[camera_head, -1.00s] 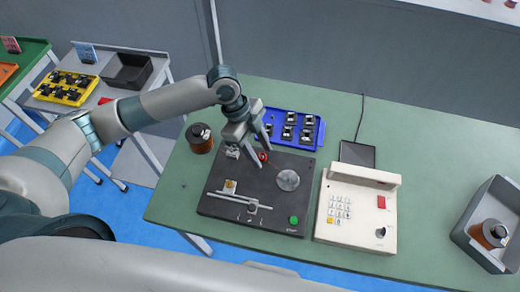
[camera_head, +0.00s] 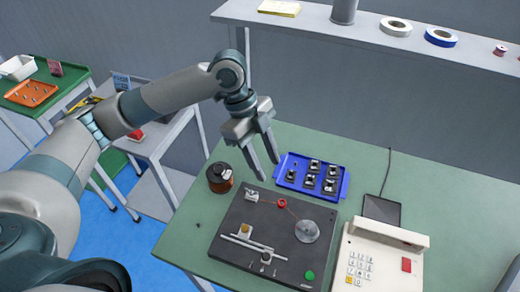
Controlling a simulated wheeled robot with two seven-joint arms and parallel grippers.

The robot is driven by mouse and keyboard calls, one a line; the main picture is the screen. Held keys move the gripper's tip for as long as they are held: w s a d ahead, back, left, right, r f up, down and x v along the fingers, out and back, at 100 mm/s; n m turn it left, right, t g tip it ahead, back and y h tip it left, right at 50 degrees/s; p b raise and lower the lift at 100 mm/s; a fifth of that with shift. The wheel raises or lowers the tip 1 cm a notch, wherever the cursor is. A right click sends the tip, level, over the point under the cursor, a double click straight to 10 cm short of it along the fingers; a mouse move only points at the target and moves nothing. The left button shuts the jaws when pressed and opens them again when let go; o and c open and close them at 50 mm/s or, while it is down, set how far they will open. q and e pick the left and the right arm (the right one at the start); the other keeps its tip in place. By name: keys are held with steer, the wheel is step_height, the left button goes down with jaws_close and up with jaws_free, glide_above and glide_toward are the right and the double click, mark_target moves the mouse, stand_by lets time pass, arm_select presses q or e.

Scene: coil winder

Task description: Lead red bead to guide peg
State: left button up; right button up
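The red bead (camera_head: 282,203) is a small ring near the back edge of the dark winder board (camera_head: 234,228). A thin line seems to run from it toward the round metal disc (camera_head: 307,231). A small metal block (camera_head: 252,195) stands to its left; I cannot tell which part is the guide peg. My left gripper (camera_head: 269,171) is above and behind the board's back edge. Its two fingers point down, apart, with nothing between them. The bead is in view below the fingertips, not touching them. My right gripper is not in view.
A copper-coloured spool (camera_head: 220,177) stands left of the gripper. A blue tray (camera_head: 342,187) with several black parts lies behind the board. A cream keypad box (camera_head: 379,258) stands to the right, a dark pad (camera_head: 381,210) behind it. A shelf (camera_head: 360,22) runs along the back.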

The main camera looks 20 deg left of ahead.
arm_select(q)
steer(key=v, duration=0.4)
steer(key=shift+a+r, duration=0.1)
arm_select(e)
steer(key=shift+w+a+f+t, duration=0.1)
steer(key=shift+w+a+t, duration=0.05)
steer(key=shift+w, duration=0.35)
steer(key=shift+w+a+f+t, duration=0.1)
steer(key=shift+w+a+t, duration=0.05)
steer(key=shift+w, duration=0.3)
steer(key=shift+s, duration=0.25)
arm_select(q)
steer(key=shift+c, duration=0.6)
stand_by(0.9)
